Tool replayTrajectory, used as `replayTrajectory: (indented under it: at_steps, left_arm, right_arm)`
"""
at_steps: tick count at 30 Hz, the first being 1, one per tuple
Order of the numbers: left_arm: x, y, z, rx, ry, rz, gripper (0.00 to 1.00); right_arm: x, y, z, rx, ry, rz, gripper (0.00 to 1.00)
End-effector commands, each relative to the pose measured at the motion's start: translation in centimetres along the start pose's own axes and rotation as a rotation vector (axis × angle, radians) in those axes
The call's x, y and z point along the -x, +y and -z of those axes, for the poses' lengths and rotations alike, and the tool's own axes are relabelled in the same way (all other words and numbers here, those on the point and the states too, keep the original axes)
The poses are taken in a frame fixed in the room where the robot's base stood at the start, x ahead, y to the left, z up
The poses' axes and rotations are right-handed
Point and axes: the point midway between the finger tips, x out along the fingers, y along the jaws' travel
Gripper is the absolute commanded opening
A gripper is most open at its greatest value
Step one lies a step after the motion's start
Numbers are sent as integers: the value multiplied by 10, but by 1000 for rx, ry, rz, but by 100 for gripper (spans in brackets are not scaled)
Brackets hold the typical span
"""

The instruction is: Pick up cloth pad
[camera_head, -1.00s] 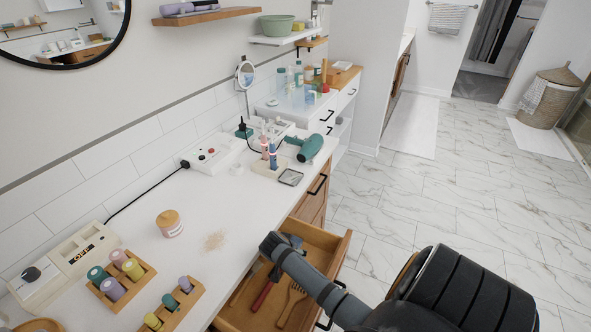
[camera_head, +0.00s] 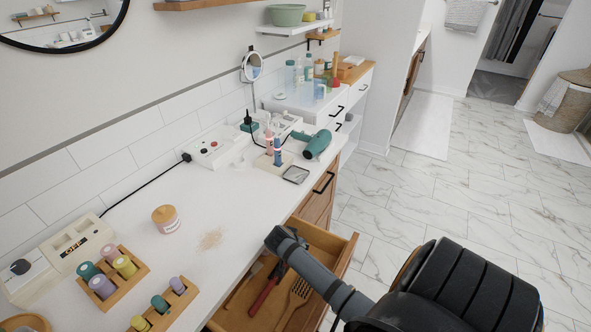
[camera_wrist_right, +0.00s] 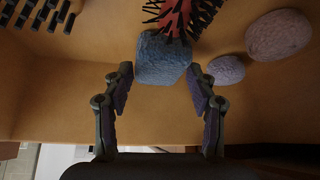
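A blue-grey, rough-textured block (camera_wrist_right: 163,58) lies in the open drawer in the right wrist view. It looks like the cloth pad, though I cannot be sure. My right gripper (camera_wrist_right: 161,85) is open, with one finger on each side of the block's near end and the block just ahead between them. In the head view my right arm reaches in from the lower right over the open drawer (camera_head: 343,256); its fingers and the block are hidden there. My left gripper is not in view.
In the drawer, a red bristled brush (camera_wrist_right: 178,18) lies just beyond the block, and two pinkish stones (camera_wrist_right: 278,36) (camera_wrist_right: 227,70) lie to its right. A wooden comb-like tool (camera_head: 297,296) is in the drawer. The white counter (camera_head: 215,280) borders the drawer.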

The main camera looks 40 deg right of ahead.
Motion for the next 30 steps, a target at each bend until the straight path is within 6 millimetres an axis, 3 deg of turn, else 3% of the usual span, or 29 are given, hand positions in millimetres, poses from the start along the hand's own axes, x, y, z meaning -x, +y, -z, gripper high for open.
replayTrajectory:
  at_steps: [4,9,20,27,30]
  left_arm:
    - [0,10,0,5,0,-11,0]
    - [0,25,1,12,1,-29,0]
    - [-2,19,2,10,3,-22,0]
    - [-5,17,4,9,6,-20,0]
    - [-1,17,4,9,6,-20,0]
  right_arm:
    - [0,0,0,0,0,-1,34]
    - [0,0,0,0,-1,-1,34]
    - [9,0,7,0,2,1,34]
    - [13,43,-1,5,2,-4,34]
    - [34,39,14,-1,4,3,34]
